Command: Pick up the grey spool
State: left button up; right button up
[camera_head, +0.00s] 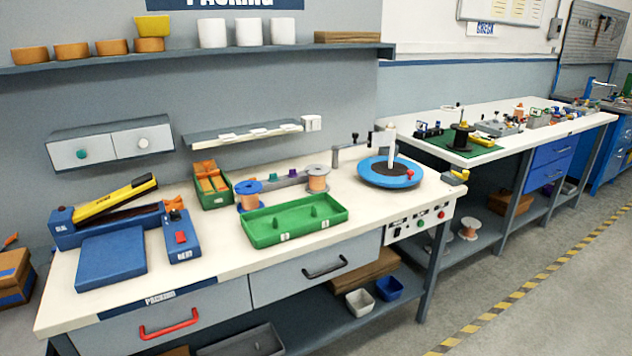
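A spool with grey flanges and a copper-coloured winding (317,182) stands upright on the white packing bench (215,260), behind the right end of the green tray (293,220). A blue spool (249,194) stands to its left, behind the tray's left end. A grey rail (285,181) with small purple and green pieces lies between the two spools. The green tray looks empty, with upright pegs inside. Neither of my grippers is in view.
A blue round turntable (389,173) with a white post stands right of the grey spool. A grey bracket (347,150) stands behind. A blue sealing device (120,230) fills the bench's left. More spools (469,228) sit on a low shelf at right. The bench front is partly clear.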

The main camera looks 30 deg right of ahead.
aim_at(317, 172)
jog(key=i+l, duration=0.1)
jog(key=l, duration=0.8)
jog(key=i+l, duration=0.15)
jog(key=l, duration=0.3)
jog(key=u, duration=0.05)
